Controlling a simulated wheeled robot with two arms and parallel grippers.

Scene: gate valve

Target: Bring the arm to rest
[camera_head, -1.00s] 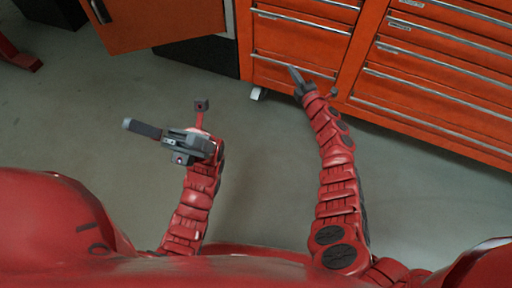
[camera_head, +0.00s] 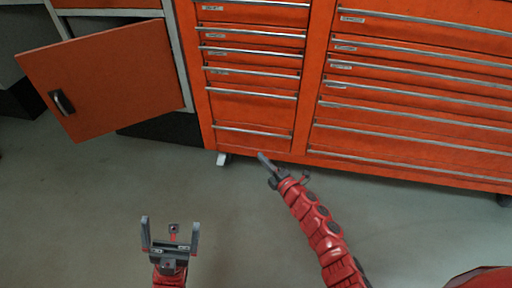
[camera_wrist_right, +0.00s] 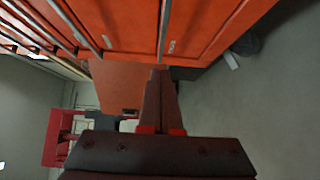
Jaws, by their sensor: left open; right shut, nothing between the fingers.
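My left gripper (camera_head: 170,232) is open and empty over the bare floor at the bottom left of the head view, its two fingers pointing away from me. My right gripper (camera_head: 265,160) is at the end of the red right arm, in front of the lower edge of the drawer cabinet. In the right wrist view its fingers (camera_wrist_right: 160,98) are together with nothing between them. I cannot tell from the pictures how close the fingertips are to the cabinet. No gate valve shows.
An orange drawer cabinet (camera_head: 250,110) stands across the back and right. An orange cabinet door (camera_head: 110,80) with a dark handle hangs open at the left. Grey floor (camera_head: 100,190) is clear between me and the cabinets.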

